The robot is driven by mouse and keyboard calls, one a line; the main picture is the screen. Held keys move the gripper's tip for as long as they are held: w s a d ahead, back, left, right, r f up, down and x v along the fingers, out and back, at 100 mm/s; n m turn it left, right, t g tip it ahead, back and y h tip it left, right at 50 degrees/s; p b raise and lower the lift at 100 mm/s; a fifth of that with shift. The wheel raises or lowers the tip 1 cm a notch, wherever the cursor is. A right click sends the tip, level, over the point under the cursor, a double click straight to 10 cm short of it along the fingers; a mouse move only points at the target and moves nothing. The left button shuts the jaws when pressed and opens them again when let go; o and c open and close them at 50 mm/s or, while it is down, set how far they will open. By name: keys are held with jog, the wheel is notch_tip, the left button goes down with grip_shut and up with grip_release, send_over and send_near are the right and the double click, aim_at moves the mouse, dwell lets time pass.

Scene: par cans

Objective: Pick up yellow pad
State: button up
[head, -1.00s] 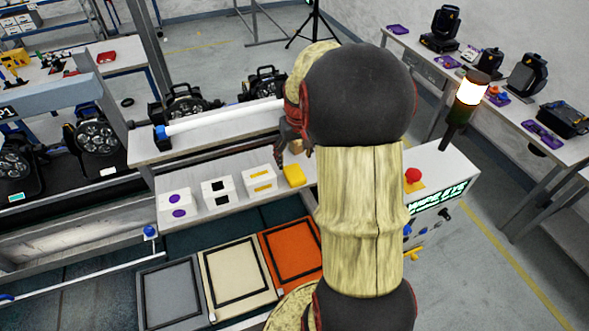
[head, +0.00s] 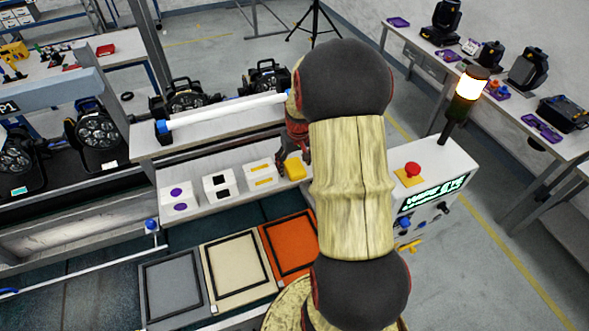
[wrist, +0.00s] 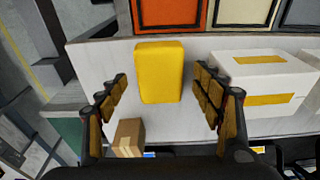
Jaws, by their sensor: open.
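The yellow pad (wrist: 160,72) lies on the light grey shelf in the wrist view, ahead of my gripper and between the lines of its two fingers. It also shows in the head view (head: 294,169), close beside my gripper, partly hidden by my arm. My gripper (wrist: 162,92) is open and empty, with one finger to each side of the pad. I cannot tell its exact height above the shelf. In the head view my gripper (head: 292,160) is mostly hidden behind my arm.
A white box with yellow marks (wrist: 262,82) stands close to the right finger in the wrist view. A small brown box (wrist: 128,137) sits near the left finger. Orange (head: 291,246), cream and grey trays lie in front of the shelf. A red button (head: 412,168) is on the right.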

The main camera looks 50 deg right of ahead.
jog(key=shift+f, duration=0.25)
jog(key=c, duration=0.3)
dwell(0.4)
jog(key=c, duration=0.7)
jog(key=shift+c, duration=0.2)
